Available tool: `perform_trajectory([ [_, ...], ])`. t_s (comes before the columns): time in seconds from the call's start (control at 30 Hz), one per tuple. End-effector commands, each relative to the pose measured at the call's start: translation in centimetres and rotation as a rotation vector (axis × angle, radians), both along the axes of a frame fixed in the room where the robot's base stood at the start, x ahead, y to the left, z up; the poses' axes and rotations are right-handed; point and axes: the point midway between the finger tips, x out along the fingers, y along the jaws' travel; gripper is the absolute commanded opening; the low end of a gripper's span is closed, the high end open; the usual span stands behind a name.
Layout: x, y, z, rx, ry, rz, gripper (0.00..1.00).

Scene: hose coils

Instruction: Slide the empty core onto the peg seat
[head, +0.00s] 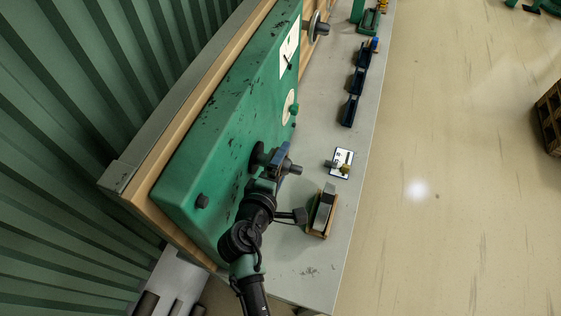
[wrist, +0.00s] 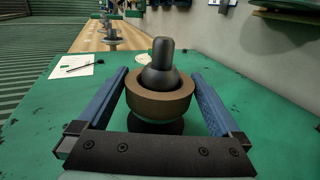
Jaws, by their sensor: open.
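The empty core, a brown ring (wrist: 158,106), is around the black peg (wrist: 162,62) in the wrist view. The peg's rounded tip sticks out through it, and a dark round flange shows below the core. How closely the core sits against the seat is hard to tell. My gripper (wrist: 158,74) is open, with one blue finger on each side of the core and visible gaps between. In the head view my gripper (head: 280,162) is at the green housing's face, and the dark peg tip (head: 296,169) shows beyond it. The core cannot be made out there.
The green housing (head: 225,120) lies along the grey bench (head: 320,262). A second spindle (head: 320,29) stands farther up. On the bench are a wooden block with a grey piece (head: 322,212), a white card (head: 344,160) and a dark blue rack (head: 354,90).

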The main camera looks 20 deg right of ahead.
Motion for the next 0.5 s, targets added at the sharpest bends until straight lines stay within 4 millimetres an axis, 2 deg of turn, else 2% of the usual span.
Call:
perform_trajectory([
  [0.27, -0.04, 0.02, -0.03, 0.000, 0.000, 0.000, 0.98],
  [0.5, -0.03, 0.00, -0.02, 0.000, 0.000, 0.000, 0.55],
])
